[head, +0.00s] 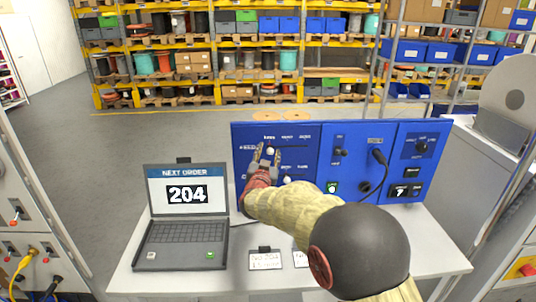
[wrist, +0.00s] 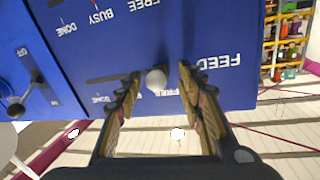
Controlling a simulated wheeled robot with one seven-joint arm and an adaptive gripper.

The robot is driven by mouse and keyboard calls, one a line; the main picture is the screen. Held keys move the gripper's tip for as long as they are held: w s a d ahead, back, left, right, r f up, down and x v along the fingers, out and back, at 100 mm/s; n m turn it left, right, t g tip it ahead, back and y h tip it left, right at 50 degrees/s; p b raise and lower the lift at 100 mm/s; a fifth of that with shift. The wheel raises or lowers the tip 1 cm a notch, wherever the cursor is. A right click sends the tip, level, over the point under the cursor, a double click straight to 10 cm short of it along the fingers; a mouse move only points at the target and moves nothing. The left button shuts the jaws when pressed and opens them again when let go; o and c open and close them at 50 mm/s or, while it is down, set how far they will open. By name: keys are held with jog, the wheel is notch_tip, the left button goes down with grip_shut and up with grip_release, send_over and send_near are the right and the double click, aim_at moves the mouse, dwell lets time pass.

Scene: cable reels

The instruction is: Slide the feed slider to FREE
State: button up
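The feed slider's pale round knob (head: 270,151) is on the upper left of the blue panel (head: 325,136). In the upside-down wrist view the knob (wrist: 156,79) stands beside the FREE label, with the FEED label to its right. Its dark slot (wrist: 110,78) runs left toward DONE. My gripper (head: 266,154) is at this knob, one finger on each side. In the wrist view my gripper (wrist: 159,82) is open with gaps between the knob and both fingers. No contact shows. Part of the FREE label is hidden behind the knob.
A second slider knob (head: 287,179) sits lower on the panel, below my gripper. A switch (head: 340,152), a plugged black cable (head: 380,158) and a green-lit button (head: 333,187) are to the right. A laptop (head: 185,215) showing 204 stands on the white table (head: 430,245).

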jog(key=s+a, duration=0.2)
jog(key=s, duration=0.9)
jog(key=shift+s+a, duration=0.15)
jog(key=shift+s, duration=0.25)
jog(key=s+a+f+n+g+y, duration=0.25)
jog(key=s+a+f, duration=0.2)
jog(key=f, duration=0.25)
jog(key=s+a+f+n+g+y, duration=0.25)
jog(key=a+f+g+y, duration=0.2)
jog(key=f, duration=0.25)
jog(key=s+d+f+g+b, duration=0.2)
jog(key=s+d, duration=0.1)
jog(key=s, duration=0.5)
jog(key=s+d+f+n+g+b, duration=0.1)
jog(key=s+d+g+b, duration=0.1)
jog(key=s+d, duration=0.35)
jog(key=s+d+f+g+b, duration=0.1)
jog(key=s+f+g+b, duration=0.1)
jog(key=s, duration=0.7)
jog(key=s+d+m+t+h+b, duration=0.1)
jog(key=s+d+h+b, duration=0.2)
jog(key=s+d+b, duration=0.5)
jog(key=s+d, duration=0.4)
jog(key=d, duration=0.3)
jog(key=shift+s+d+m+h, duration=0.3)
jog(key=shift+s, duration=0.1)
